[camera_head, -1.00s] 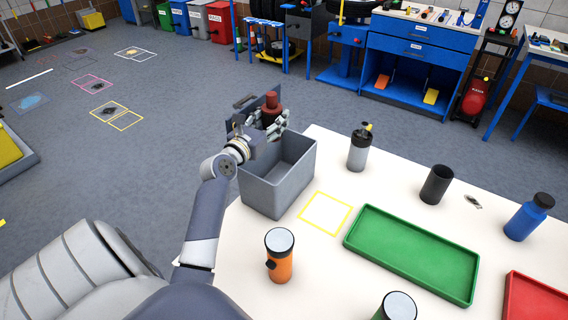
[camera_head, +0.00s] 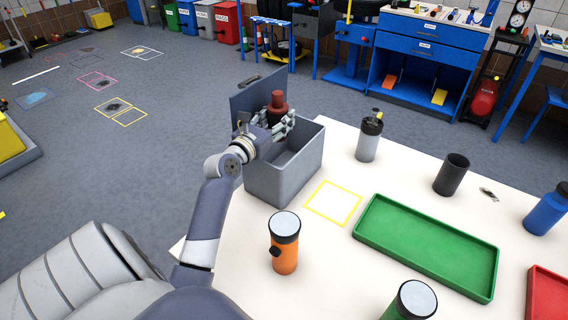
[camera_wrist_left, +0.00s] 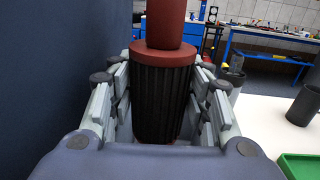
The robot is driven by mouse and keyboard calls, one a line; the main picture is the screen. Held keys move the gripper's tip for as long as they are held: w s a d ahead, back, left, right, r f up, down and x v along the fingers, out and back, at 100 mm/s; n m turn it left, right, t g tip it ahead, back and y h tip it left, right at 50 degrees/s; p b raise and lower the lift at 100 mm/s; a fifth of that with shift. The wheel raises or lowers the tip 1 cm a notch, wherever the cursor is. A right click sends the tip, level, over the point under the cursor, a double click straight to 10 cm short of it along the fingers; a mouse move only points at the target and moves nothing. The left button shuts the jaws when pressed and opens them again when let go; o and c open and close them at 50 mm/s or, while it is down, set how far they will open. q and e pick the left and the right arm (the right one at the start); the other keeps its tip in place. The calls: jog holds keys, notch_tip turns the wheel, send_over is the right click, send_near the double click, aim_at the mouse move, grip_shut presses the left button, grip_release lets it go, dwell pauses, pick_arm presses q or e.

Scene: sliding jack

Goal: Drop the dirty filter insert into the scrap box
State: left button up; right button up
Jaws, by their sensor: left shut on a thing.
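My left gripper (camera_head: 272,124) is shut on the dirty filter insert (camera_head: 278,101), which has a red-brown top and a dark ribbed body. In the left wrist view the filter insert (camera_wrist_left: 162,95) stands upright between the two fingers (camera_wrist_left: 160,105). The grey scrap box (camera_head: 283,178) stands at the table's far left corner, with its dark blue lid (camera_head: 256,96) raised behind it. The gripper and insert are over the box's back left part. The insert's lower end is hidden in the head view. My right gripper is out of view.
On the white table (camera_head: 325,255) stand an orange container (camera_head: 284,252), a grey bottle with black top (camera_head: 369,138), a black cup (camera_head: 451,175), a green tray (camera_head: 425,275) and a blue bottle (camera_head: 547,209). A yellow square outline (camera_head: 333,203) beside the box is empty.

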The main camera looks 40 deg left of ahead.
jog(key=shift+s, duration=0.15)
pick_arm(q)
jog(key=o, duration=1.3)
jog(key=shift+c, duration=0.2)
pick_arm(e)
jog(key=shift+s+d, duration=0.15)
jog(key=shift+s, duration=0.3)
pick_arm(q)
jog(key=shift+s, duration=0.2)
jog(key=s+d, duration=0.2)
jog(key=s, duration=0.9)
jog(key=shift+s+d, duration=0.15)
jog(key=shift+s, duration=0.1)
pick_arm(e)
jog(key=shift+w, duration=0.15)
